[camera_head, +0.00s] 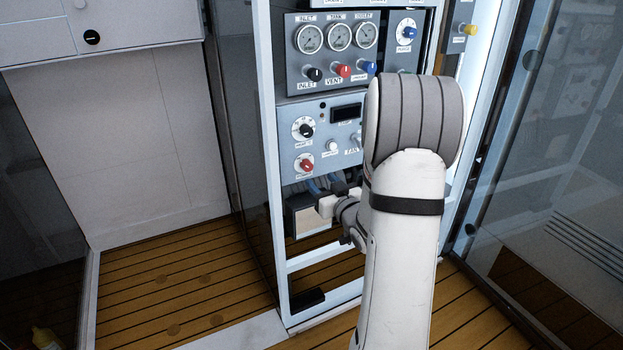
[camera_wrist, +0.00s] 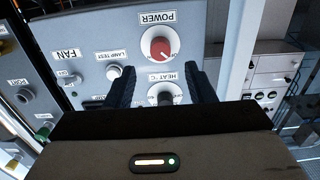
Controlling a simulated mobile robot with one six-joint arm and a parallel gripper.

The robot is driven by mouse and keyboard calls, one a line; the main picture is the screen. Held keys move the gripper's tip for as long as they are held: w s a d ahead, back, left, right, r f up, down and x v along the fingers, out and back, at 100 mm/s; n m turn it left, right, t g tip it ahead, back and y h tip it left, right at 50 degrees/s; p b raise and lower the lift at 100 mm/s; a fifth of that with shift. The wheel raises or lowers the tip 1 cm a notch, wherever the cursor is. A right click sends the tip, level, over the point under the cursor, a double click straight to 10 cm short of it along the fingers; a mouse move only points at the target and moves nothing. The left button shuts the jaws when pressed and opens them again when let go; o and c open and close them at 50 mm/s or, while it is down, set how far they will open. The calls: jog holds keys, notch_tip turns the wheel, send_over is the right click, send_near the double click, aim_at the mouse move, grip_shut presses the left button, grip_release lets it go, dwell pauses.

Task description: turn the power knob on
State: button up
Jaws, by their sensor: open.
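The power knob (camera_head: 305,165) is red on a round white dial, at the lower left of the grey control panel. It shows larger and upside down in the wrist view (camera_wrist: 160,48), under the label POWER. My gripper (camera_wrist: 168,70) is open, its two dark fingers spread, with the knob showing just beyond and between the fingertips. Nothing is held. In the head view my gripper (camera_head: 328,187) is low and right of the knob, partly hidden by my arm.
The dark heat knob (camera_wrist: 166,97) shows between my fingers. A white lamp-test button (camera_wrist: 114,72) and the fan switch (camera_wrist: 75,78) are beside it. Gauges (camera_head: 338,37) and more knobs sit above. The white rack frame (camera_head: 273,200) borders the panel; open wooden floor lies left.

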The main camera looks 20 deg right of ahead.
aim_at(309, 168)
jog(key=w+b, duration=0.1)
jog(key=w, duration=0.6)
jog(key=shift+a+r, duration=0.1)
jog(key=shift+a, duration=0.05)
jog(key=shift+c, duration=0.3)
jog(key=c, duration=0.9)
